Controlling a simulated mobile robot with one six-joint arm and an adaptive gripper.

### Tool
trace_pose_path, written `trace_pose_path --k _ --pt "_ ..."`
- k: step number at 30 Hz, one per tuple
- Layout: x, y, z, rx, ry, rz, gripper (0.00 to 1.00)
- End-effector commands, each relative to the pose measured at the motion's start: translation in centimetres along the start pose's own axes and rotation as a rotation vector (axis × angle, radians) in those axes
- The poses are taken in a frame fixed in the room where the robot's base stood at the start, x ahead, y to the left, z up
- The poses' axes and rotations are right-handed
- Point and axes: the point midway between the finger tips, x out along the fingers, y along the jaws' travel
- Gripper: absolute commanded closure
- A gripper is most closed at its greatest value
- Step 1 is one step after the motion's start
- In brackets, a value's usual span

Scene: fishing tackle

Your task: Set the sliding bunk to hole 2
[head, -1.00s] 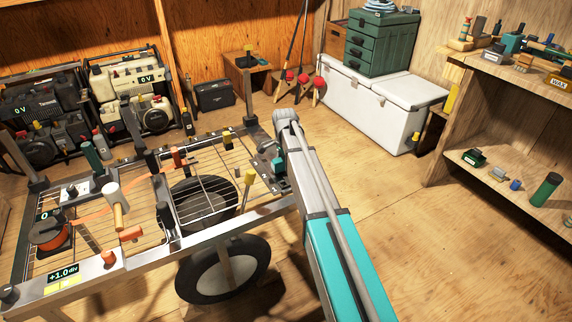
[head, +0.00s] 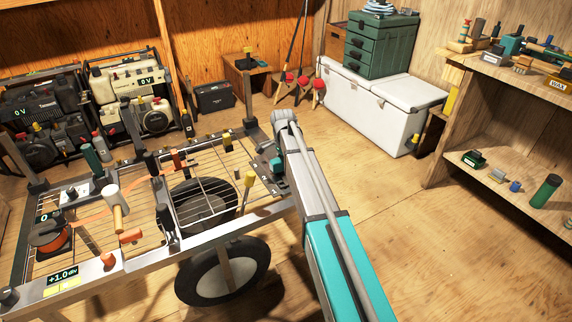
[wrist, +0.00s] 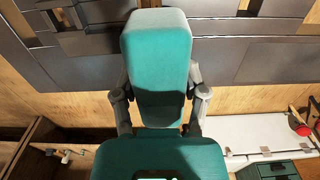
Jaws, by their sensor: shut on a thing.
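In the head view, the arm reaches to the right end of the metal trailer frame (head: 225,240). There, a small teal part (head: 276,165) shows beside the arm, above a dark plate (head: 268,178) with small pale marks. The marks are too small to read, and the holes cannot be made out.
A wheel (head: 222,272) sits under the frame. A white cooler (head: 365,115) is at the back. The floor to the right is clear.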

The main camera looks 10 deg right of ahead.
Motion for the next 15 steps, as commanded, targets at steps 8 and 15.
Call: trace_pose_path --k 8,15 --pt "0.0 -5.2 -0.1 -0.001 0.000 -0.002 1.00" --pt "0.0 -7.2 0.0 0.000 0.000 -0.002 1.00"
